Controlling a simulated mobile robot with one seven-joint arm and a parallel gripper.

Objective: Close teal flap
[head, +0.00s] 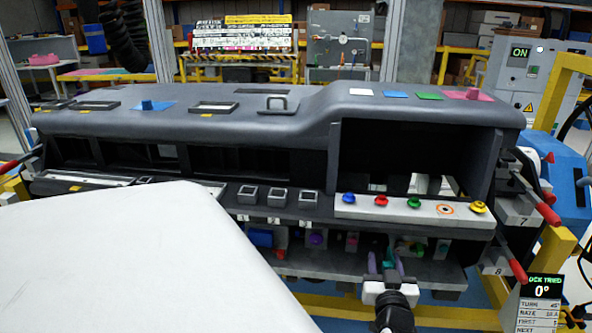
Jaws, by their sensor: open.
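A small teal piece (388,255) shows under the dark dashboard module, in the lower row of coloured parts. It looks like the teal flap, but it is too small and too covered to tell its angle. My gripper (386,262) is in front of the lower shelf, pointing into that row. Its two purple-grey fingers stand apart, one on each side of the teal piece in the picture. I cannot tell whether they touch it. The white gripper body hides part of the shelf edge.
The dashboard module (270,130) spans the view. A pale ledge with coloured knobs (413,203) overhangs the lower row. A green part (405,249) sits close beside my gripper. Red-handled levers (547,214) stick out at right. My white arm link covers the lower left.

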